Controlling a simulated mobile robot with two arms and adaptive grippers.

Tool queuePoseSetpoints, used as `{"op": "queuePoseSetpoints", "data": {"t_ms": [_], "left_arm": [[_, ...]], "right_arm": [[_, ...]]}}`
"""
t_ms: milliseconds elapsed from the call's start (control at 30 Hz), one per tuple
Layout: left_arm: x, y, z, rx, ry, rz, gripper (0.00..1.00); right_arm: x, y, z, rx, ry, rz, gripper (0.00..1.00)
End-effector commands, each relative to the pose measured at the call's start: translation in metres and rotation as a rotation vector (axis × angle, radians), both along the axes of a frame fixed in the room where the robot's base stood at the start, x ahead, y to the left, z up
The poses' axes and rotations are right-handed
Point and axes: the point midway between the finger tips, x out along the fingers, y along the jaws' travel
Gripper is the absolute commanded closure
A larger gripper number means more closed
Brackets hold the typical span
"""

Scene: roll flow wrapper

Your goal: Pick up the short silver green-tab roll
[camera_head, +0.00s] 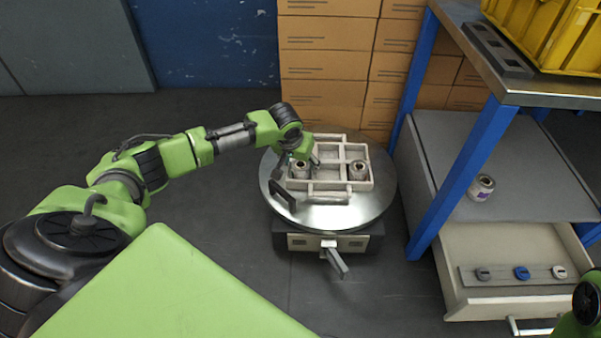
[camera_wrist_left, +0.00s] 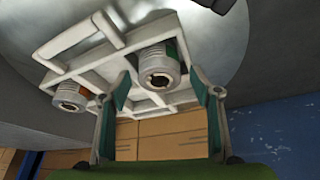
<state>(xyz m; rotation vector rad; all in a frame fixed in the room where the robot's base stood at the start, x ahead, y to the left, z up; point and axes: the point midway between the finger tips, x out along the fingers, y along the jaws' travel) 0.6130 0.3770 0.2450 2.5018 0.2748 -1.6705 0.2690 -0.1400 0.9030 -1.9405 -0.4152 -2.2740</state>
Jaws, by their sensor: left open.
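A short silver roll with a green tab (camera_wrist_left: 158,72) stands in a compartment of the pale tray (camera_wrist_left: 85,65) in the left wrist view. It also shows in the head view as a silver roll (camera_head: 299,171) partly under my gripper. My left gripper (camera_head: 299,161) is open above it. In the left wrist view the two green-padded fingers (camera_wrist_left: 162,98) appear on either side of the roll, with gaps; I see no contact. A second silver roll (camera_head: 358,170) stands in the tray's right part; it shows an orange patch in the wrist view (camera_wrist_left: 72,96). My right gripper is out of view.
The tray sits on a round metal turntable (camera_head: 322,215) with a dark upright handle (camera_head: 283,195). A blue-legged shelf (camera_head: 525,165) at the right carries another roll (camera_head: 481,187). An open drawer (camera_head: 500,250) is below it. Cardboard boxes (camera_head: 325,65) stand behind.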

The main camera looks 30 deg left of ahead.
Motion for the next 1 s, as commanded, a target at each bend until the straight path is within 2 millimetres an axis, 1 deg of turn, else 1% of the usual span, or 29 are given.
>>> {"op": "queuePoseSetpoints", "data": {"t_ms": [33,67,100,167,200,500,667,767,833,900,1000], "left_arm": [[0.0,0.0,0.0,0.0,0.0,0.0,0.42],[0.0,0.0,0.0,0.0,0.0,0.0,0.5],[0.0,0.0,0.0,0.0,0.0,0.0,0.61],[0.0,0.0,0.0,0.0,0.0,0.0,0.76],[0.0,0.0,0.0,0.0,0.001,0.0,0.86],[0.0,0.0,0.001,0.0,0.0,0.0,0.87],[0.0,0.0,0.007,0.0,0.0,0.0,0.87],[0.0,0.0,0.016,0.0,0.0,0.0,0.87],[0.0,0.0,0.026,-0.001,-0.001,0.0,0.87],[0.001,0.0,0.038,-0.001,-0.002,-0.001,0.87],[-0.005,-0.013,0.051,-0.002,0.001,-0.005,0.87]], "right_arm": [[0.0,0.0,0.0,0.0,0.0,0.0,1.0],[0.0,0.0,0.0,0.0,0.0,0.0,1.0],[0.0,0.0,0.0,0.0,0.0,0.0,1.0],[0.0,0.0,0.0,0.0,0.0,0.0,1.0],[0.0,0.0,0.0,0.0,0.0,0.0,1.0],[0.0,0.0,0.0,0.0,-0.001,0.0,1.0],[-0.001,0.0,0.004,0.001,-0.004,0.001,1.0],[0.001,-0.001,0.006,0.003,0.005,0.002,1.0],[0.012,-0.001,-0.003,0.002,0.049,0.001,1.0],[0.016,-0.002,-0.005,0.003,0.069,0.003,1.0],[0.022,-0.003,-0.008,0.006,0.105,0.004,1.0]]}}
